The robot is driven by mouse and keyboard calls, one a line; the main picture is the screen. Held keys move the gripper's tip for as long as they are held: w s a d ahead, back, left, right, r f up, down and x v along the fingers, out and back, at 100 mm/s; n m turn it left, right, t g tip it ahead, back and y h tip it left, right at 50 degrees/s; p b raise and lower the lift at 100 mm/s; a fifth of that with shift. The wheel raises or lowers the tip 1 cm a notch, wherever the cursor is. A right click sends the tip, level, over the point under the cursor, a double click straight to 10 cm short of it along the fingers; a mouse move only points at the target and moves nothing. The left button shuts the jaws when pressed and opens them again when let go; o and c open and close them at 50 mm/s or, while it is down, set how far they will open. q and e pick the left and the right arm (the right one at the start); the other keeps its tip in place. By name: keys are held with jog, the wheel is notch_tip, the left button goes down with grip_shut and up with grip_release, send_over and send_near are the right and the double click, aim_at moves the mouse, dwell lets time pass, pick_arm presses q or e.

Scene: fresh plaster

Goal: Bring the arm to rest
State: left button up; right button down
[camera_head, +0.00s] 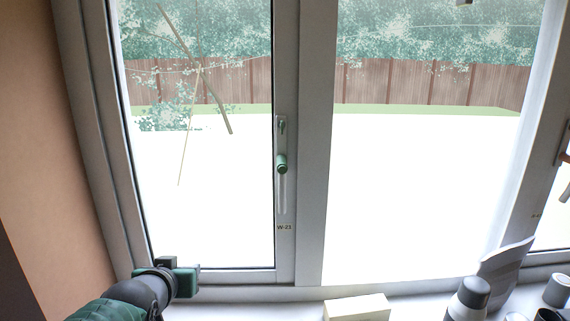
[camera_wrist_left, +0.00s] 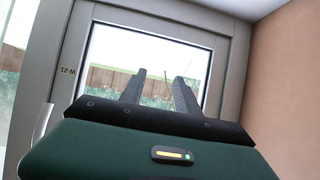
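My left gripper (camera_head: 180,274) is at the lower left of the head view, in front of the lower left corner of the window frame. In the left wrist view its two dark fingers (camera_wrist_left: 160,78) stand apart with nothing between them, so it is open and empty. My right gripper is not in view.
A white block (camera_head: 357,308) lies on the sill at the bottom middle. Grey-capped containers (camera_head: 468,297), a curved grey piece (camera_head: 505,262) and other small things crowd the sill at the right. A tan wall (camera_head: 40,130) borders the window on the left.

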pick_arm(q)
jog(key=s+d+f+g+b, duration=0.1)
jog(key=s+f+g, duration=0.3)
jog(key=s+f, duration=0.8)
jog(key=s+d+f+g+b, duration=0.2)
jog(key=s+f+g+b, duration=0.2)
jog(key=s+f, duration=0.9)
notch_tip(320, 180, down, 8)
jog(key=shift+s+r+m+g+h, duration=0.15)
jog(key=shift+m+g+h, duration=0.2)
jog(key=shift+g, duration=0.35)
